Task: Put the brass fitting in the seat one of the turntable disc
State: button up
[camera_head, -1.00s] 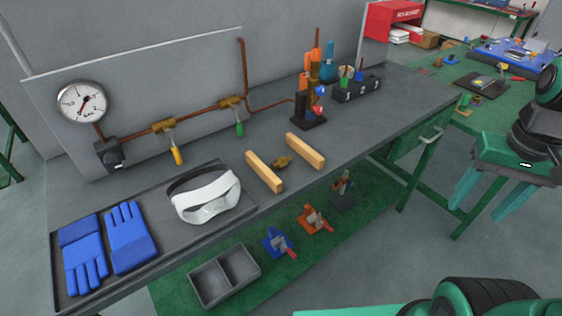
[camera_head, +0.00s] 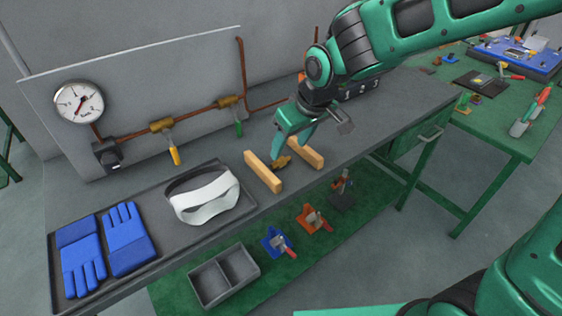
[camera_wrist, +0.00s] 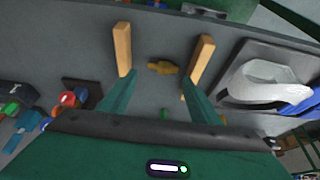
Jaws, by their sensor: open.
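The brass fitting (camera_head: 283,160) lies on the grey bench between two pale wooden bars. It also shows in the wrist view (camera_wrist: 162,68), just beyond the fingertips and roughly centred between them. My gripper (camera_head: 289,154) is open and points down over the fitting; its two green fingers also show in the wrist view (camera_wrist: 157,80). Nothing is held. I cannot tell from these views whether the fingers reach down around the fitting. I cannot make out a turntable disc in these frames.
The left wooden bar (camera_head: 263,172) and right wooden bar (camera_head: 305,152) stand close beside the fingers. A white headset-like visor (camera_head: 205,200) and blue gloves (camera_head: 80,258) lie on a tray. Valves with copper pipe (camera_head: 195,115) line the back panel.

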aim_at(285, 159)
jog(key=shift+x, duration=3.05)
jog(key=shift+w, duration=0.15)
jog(key=shift+c, duration=0.3)
jog(key=c, duration=1.2)
jog(key=shift+o, duration=0.2)
jog(key=shift+r, duration=0.15)
